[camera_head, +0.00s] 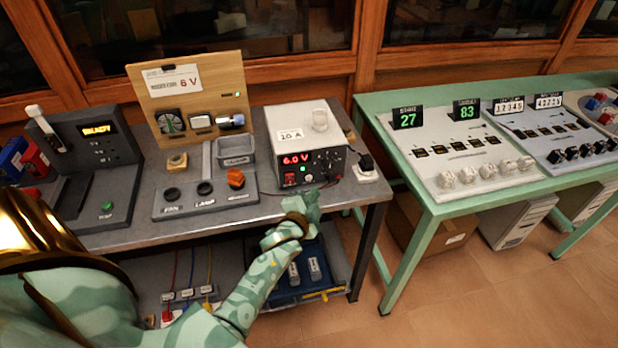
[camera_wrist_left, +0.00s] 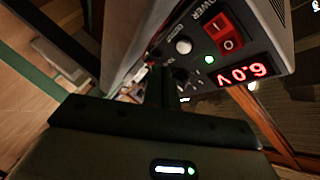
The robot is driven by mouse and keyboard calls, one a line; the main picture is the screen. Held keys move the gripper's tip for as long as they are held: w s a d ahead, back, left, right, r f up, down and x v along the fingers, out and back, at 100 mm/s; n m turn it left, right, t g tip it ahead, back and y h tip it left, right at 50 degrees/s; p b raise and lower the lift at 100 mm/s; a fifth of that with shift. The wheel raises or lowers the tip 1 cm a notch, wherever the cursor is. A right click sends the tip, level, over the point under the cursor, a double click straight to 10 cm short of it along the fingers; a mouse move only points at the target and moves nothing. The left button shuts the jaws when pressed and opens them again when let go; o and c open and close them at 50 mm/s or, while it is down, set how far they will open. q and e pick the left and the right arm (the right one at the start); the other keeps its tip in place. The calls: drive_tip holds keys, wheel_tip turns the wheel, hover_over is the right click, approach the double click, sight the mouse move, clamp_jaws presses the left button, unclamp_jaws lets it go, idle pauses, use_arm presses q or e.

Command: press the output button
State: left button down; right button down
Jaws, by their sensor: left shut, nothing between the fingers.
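The power supply (camera_head: 300,150) stands on the grey bench with its front panel lit and its display (camera_head: 297,159) reading 6.0 V. In the left wrist view, the pale round output button (camera_wrist_left: 183,45) is beside the red power switch (camera_wrist_left: 221,32), with a lit green lamp (camera_wrist_left: 209,59) near it. My left gripper (camera_head: 326,184) is close in front of the panel's lower right part; its dark fingers (camera_wrist_left: 160,82) are shut and empty. In the wrist view, the button shows uncovered by the fingers; I cannot tell the exact gap. My right gripper is not in view.
A wooden board (camera_head: 192,95) and a switch console (camera_head: 208,200) stand left of the supply. A black plug on a white socket (camera_head: 366,170) is to its right. A blue tray (camera_head: 290,295) is under the bench. A green table (camera_head: 410,210) stands at right.

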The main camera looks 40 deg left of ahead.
use_arm(q)
drive_tip(key=shift+s+d, duration=0.8)
drive_tip(key=shift+d, duration=0.15)
drive_tip(key=s+d+r+n+g, duration=0.1)
drive_tip(key=s+r+g, duration=0.25)
drive_tip(key=s, duration=0.85)
drive_tip(key=s+r+n+g, duration=0.15)
drive_tip(key=s+g, duration=0.35)
drive_tip(key=s, duration=0.7)
drive_tip(key=s+d+f+g+h, duration=0.1)
drive_tip(key=s+d+f, duration=0.15)
drive_tip(key=f, duration=0.85)
drive_tip(key=s+d+f+g+h, duration=0.1)
drive_tip(key=s+d+f+g, duration=0.15)
drive_tip(key=f, duration=0.95)
drive_tip(key=s+f+n+g+h, duration=0.1)
drive_tip(key=s+f+n+g, duration=0.1)
drive_tip(key=s+f, duration=1.4)
drive_tip(key=s+n, duration=0.1)
drive_tip(key=s, duration=0.3)
drive_tip(key=shift+f+g+h, duration=0.3)
drive_tip(key=shift+f+h, duration=0.05)
drive_tip(key=shift+h, duration=0.05)
drive_tip(key=shift+s+d, duration=0.1)
